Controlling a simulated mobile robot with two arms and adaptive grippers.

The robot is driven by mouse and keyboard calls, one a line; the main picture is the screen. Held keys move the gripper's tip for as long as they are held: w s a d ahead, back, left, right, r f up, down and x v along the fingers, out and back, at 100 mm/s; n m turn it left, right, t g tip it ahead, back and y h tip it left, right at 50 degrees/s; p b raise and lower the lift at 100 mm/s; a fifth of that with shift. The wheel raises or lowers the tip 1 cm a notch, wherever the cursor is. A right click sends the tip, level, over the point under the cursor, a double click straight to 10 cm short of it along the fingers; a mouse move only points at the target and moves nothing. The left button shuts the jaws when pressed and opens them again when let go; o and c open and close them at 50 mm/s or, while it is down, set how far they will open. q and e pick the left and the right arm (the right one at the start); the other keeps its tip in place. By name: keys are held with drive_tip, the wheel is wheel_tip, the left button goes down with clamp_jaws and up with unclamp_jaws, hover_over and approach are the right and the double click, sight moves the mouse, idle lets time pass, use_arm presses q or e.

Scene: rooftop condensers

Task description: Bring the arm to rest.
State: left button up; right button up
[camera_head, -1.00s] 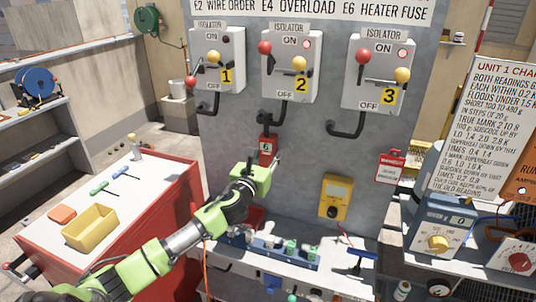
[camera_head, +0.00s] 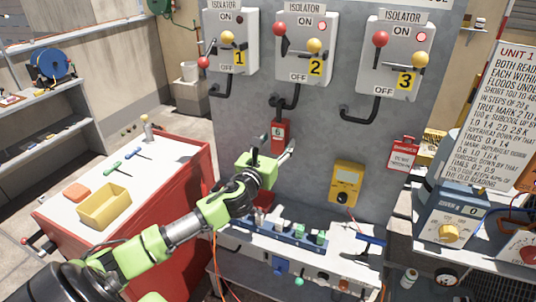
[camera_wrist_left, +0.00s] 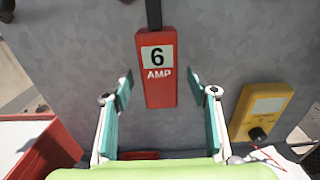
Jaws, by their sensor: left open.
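My left arm reaches in from the lower left in the head view. Its gripper (camera_head: 272,153) is open in front of the grey panel, just below and left of a red block marked 6 AMP (camera_head: 279,135). In the left wrist view the two teal-padded fingers (camera_wrist_left: 160,92) stand wide apart, with nothing between them. The red 6 AMP block (camera_wrist_left: 160,85) shows beyond and between them, hanging upright under a dark conduit. Whether the fingertips touch the panel cannot be told. My right gripper is not in view.
Three isolators (camera_head: 315,72) with levers are on the panel (camera_head: 330,130). A yellow meter (camera_head: 345,183) hangs right of the gripper. A shelf below holds a blue rail (camera_head: 285,238) with small parts. A red-sided bench (camera_head: 185,185) with a yellow bin (camera_head: 104,206) is left.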

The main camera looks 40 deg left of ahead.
use_arm(q)
drive_tip(key=v, duration=0.8)
drive_tip(key=shift+s, duration=0.25)
